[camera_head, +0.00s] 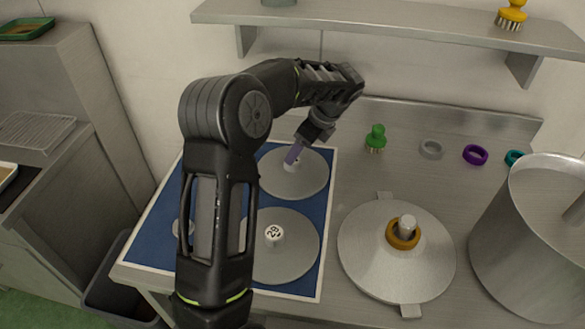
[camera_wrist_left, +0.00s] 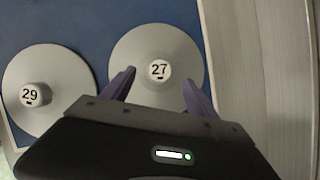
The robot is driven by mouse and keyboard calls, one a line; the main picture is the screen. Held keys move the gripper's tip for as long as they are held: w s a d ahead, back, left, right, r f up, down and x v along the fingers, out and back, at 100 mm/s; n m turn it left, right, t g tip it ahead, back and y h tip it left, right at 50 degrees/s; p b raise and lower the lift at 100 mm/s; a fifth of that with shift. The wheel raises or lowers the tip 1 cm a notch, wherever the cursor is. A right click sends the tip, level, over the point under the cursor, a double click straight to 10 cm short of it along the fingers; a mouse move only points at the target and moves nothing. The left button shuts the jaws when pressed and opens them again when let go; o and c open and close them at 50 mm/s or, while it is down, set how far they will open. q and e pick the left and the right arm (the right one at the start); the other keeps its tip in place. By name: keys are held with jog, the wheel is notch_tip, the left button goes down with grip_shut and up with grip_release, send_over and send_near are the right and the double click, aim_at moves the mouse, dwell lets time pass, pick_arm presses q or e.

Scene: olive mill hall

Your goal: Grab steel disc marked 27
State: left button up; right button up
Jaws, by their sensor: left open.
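The steel disc marked 27 (camera_wrist_left: 159,42) lies flat on a blue mat, its number on top of a central knob (camera_wrist_left: 159,70). In the head view it is the back disc (camera_head: 312,180). My left gripper (camera_head: 291,158) points down at its knob. In the left wrist view the open purple fingers (camera_wrist_left: 159,80) show on either side of the knob, with gaps; whether they are level with it I cannot tell. A disc marked 29 (camera_head: 290,262) lies nearer on the mat, and left in the wrist view (camera_wrist_left: 60,75). My right gripper is not in view.
To the right stand a larger disc with an orange ring (camera_head: 403,238) and a big steel pot (camera_head: 530,240). A green brush (camera_head: 375,138) and rings line the back; a shelf (camera_head: 400,30) hangs above.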

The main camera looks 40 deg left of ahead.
aim_at(292, 166)
pick_arm(q)
jog(key=p+x, duration=0.1)
jog(key=x, duration=0.4)
jog(key=shift+d, duration=0.1)
dwell(0.4)
grip_shut()
dwell(0.6)
jog(key=shift+w, duration=0.1)
